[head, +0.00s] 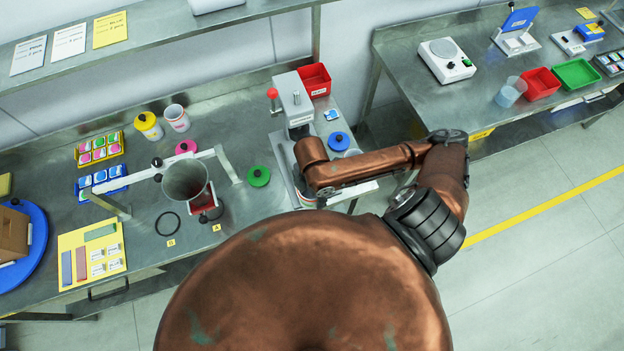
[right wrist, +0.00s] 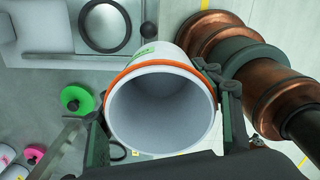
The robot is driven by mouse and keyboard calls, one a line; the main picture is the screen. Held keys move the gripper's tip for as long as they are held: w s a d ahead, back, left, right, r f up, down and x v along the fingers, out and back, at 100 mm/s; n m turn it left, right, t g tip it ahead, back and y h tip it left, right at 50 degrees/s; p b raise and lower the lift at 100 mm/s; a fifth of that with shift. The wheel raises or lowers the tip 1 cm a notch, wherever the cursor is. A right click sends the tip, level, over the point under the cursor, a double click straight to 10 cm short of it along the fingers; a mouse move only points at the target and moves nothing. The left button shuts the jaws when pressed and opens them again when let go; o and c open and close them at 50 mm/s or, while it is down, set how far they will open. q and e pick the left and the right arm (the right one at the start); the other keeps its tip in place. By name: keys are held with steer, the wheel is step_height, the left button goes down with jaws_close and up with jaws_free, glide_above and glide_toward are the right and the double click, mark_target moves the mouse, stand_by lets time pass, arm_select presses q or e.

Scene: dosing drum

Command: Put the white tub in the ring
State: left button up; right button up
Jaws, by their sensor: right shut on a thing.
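The white tub (right wrist: 160,112) fills the middle of the right wrist view, its open mouth facing the camera; it has an orange band below the rim and looks empty. My right gripper (right wrist: 165,118) is shut on it, one finger on each side. In the head view a small part of the tub (head: 307,203) shows below my right forearm, which hides most of the gripper. The black ring (head: 168,224) lies flat on the steel bench, left of the held tub and apart from it. My left gripper is not in view.
A grey drum (head: 186,180) on a white frame stands just behind the ring. A press-like machine (head: 295,100) with a red knob stands behind my right forearm. A green lid (head: 258,176) lies between drum and machine. A yellow card (head: 92,253) lies left of the ring.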

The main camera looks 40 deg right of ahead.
steer(key=w+d+f, duration=0.2)
steer(key=w, duration=0.1)
steer(key=w+d+f+p, duration=0.1)
steer(key=w+d+f, duration=0.1)
steer(key=f, duration=0.1)
steer(key=w+d+f+p, duration=0.1)
steer(key=w+d+f, duration=0.1)
steer(key=w+f, duration=0.1)
steer(key=shift+w+d, duration=0.25)
steer(key=shift+w, duration=0.1)
steer(key=shift+w+d+f, duration=0.25)
steer(key=shift+w+f, duration=0.1)
steer(key=shift+f, duration=1.75)
steer(key=o, duration=0.6)
steer(key=shift+f, duration=0.15)
steer(key=o, duration=0.5)
